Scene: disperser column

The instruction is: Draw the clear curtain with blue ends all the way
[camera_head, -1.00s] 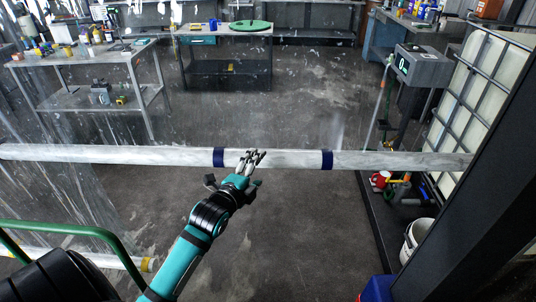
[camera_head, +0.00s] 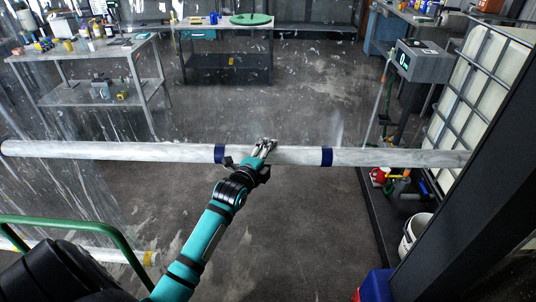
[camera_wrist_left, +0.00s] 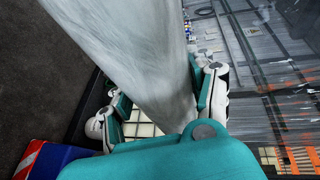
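A long whitish, translucent tube (camera_head: 385,157) spans the head view from left to right. In the left wrist view the tube (camera_wrist_left: 130,55) runs down between the spread fingers of this gripper (camera_wrist_left: 158,105). The fingers look open, and firm contact cannot be made out. My right gripper is not in view.
A lower roll with a yellow band (camera_head: 150,258) lies at lower left, beside a green rail (camera_head: 95,222). On the right stand a caged white tank (camera_head: 480,90), a white bucket (camera_head: 414,235) and a dark post (camera_head: 475,200). Workbenches (camera_head: 95,60) stand behind.

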